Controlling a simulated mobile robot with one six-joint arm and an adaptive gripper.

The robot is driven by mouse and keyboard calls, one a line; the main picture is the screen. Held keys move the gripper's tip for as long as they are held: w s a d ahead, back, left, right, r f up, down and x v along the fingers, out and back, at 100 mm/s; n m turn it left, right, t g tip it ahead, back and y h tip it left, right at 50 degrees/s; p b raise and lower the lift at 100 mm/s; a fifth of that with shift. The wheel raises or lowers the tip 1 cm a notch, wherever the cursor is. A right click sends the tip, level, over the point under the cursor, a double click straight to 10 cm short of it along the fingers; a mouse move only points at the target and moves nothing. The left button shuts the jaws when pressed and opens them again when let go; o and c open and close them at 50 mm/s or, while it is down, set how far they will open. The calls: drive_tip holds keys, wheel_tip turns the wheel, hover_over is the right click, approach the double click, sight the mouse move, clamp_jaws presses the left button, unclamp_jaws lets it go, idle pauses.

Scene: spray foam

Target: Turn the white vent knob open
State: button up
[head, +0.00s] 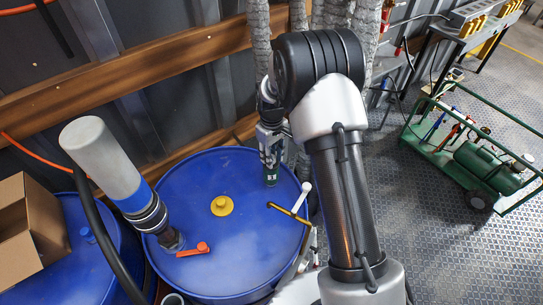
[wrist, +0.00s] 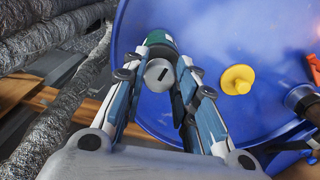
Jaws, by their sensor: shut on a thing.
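A pale grey-white round knob (wrist: 158,74) with a dark slot sits between my fingers in the wrist view. I take it to be the vent knob. A dark green part (wrist: 161,43) shows just past it. My gripper (wrist: 168,54) is shut on the knob, with one finger on each side. The knob is largely hidden there by the fingers.
The drum also bears a yellow cap (head: 222,205), a red lever (head: 193,249), a tall grey pump (head: 104,160) and a white-ended handle (head: 301,197). A cardboard box (head: 40,225) is at left. Foil-wrapped pipes (wrist: 45,45) stand close by. A green cart (head: 480,165) is at right.

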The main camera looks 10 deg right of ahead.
drive_tip(key=shift+n, duration=0.7)
drive_tip(key=o, duration=1)
drive_tip(key=shift+o, duration=0.2)
wheel_tip(320, 180, up, 12)
idle(0.3)
